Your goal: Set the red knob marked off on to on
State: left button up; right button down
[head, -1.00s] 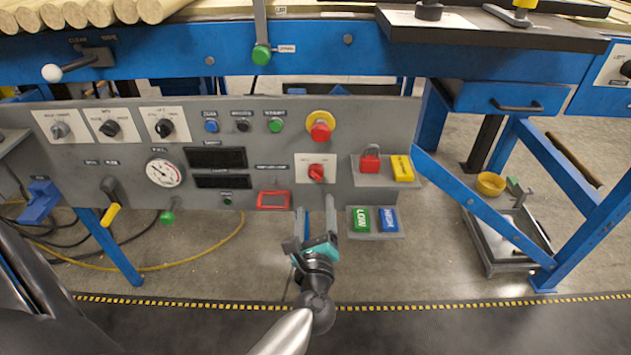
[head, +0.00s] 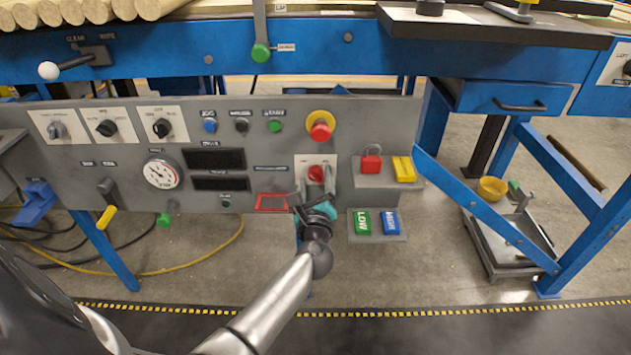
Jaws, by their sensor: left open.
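The red knob (head: 316,173) sits on a pale plate (head: 301,160) on the grey control panel, under the red-and-yellow stop button. Its markings are too small to read. My left gripper (head: 315,182) is open, its fingers pointing up at the panel, one on each side of the knob's lower part. I cannot tell whether they touch it. The lower part of the plate is partly hidden by the fingers. My right gripper is not in view.
The stop button (head: 320,125) is just above the knob. A red-framed box (head: 271,202) is close on the left. A shelf on the right holds a red padlock (head: 371,161) and a yellow block (head: 403,168). Green (head: 362,222) and blue (head: 390,222) blocks sit below it.

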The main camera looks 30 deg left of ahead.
pick_arm(q)
grip_shut()
dwell(0.5)
